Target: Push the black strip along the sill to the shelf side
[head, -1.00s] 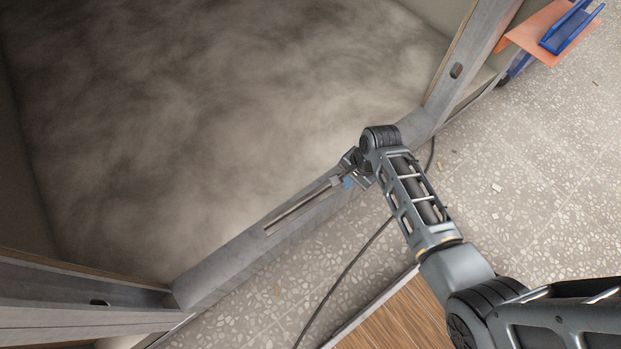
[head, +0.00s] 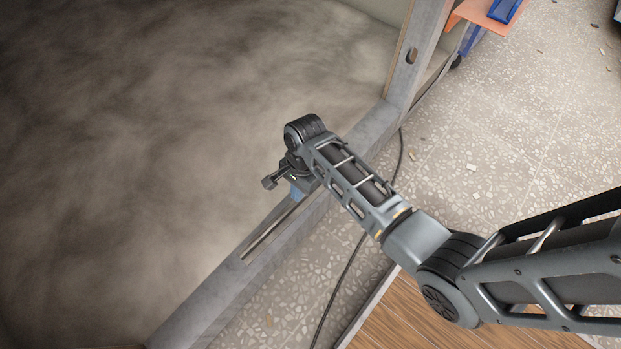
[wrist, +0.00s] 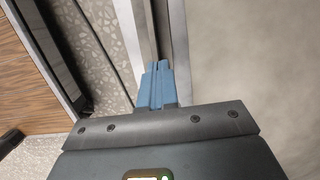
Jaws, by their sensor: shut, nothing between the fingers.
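The black strip (head: 268,236) is a thin dark bar lying lengthwise along the top of the grey sill (head: 215,297) in the head view. Its upper right end is hidden by my gripper. My gripper (head: 298,191) has blue fingertips, shut and empty, pointing down at the sill by that end of the strip. I cannot tell whether they touch it. In the wrist view the closed blue fingers (wrist: 159,82) are over the sill (wrist: 128,35), in line with a narrow band along it that may be the strip.
A grey upright post (head: 418,45) with an oval hole rises at the sill's far right end. Beyond it stands an orange board (head: 487,14) with a blue item. A dark cable (head: 350,262) lies on the speckled floor. A cloudy grey surface (head: 170,130) fills the left.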

